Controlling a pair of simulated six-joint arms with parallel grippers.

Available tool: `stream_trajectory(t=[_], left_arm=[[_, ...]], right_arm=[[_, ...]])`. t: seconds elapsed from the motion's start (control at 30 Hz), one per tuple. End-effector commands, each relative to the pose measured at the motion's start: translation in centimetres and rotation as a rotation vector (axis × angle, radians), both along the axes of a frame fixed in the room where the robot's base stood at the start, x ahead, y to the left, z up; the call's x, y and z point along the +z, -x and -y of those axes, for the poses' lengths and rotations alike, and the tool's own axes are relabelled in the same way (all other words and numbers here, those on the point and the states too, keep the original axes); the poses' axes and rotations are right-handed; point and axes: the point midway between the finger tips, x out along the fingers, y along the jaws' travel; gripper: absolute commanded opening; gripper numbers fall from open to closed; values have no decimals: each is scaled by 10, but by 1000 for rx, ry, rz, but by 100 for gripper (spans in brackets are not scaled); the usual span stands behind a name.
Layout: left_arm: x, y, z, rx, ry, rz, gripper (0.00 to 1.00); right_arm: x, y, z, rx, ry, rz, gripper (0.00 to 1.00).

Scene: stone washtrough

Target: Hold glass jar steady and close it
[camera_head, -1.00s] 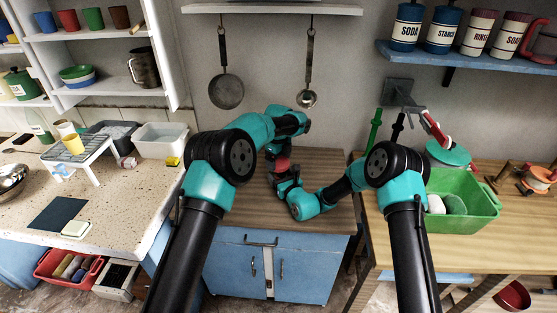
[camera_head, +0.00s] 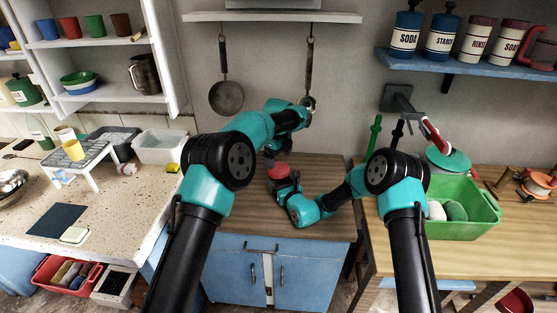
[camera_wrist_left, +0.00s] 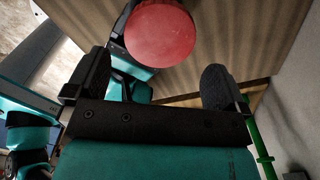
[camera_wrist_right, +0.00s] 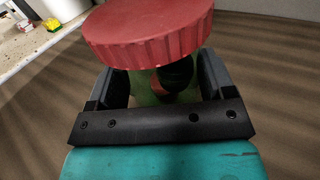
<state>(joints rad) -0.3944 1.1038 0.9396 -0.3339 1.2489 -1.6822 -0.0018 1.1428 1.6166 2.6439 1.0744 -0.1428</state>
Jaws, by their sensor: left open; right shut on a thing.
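The glass jar (camera_wrist_right: 146,92) stands between my right fingers, greenish and mostly hidden under its wide red lid (camera_wrist_right: 150,36). The lid covers the jar's top; I cannot tell how tightly it sits. The red lid (camera_head: 278,171) shows in the head view above the wooden cabinet top. My right gripper (camera_head: 285,186) is shut on the jar. My left gripper (camera_head: 269,158) is open and empty, just behind the lid in the head view. In the left wrist view the round lid (camera_wrist_left: 162,36) lies beyond the spread fingers, apart from both.
The wooden cabinet top (camera_head: 325,170) around the jar is clear. A green tub (camera_head: 462,220) stands on the right-hand table. A stone counter (camera_head: 120,215) lies to the left. A pan (camera_head: 227,97) hangs on the wall behind.

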Motion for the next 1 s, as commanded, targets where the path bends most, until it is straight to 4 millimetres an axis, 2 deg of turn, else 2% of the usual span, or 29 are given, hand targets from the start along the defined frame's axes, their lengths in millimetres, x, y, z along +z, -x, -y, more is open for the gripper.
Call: stream_trajectory(t=[0.27, 0.43, 1.0], left_arm=[[0, 0, 0, 19, 0, 0, 100], [3, 0, 0, 122, 0, 0, 100], [18, 0, 0, 855, 3, -4, 100]], right_arm=[[-1, 0, 0, 0, 0, -1, 9], [-1, 0, 0, 0, 0, -1, 9], [0, 0, 0, 0, 0, -1, 9]])
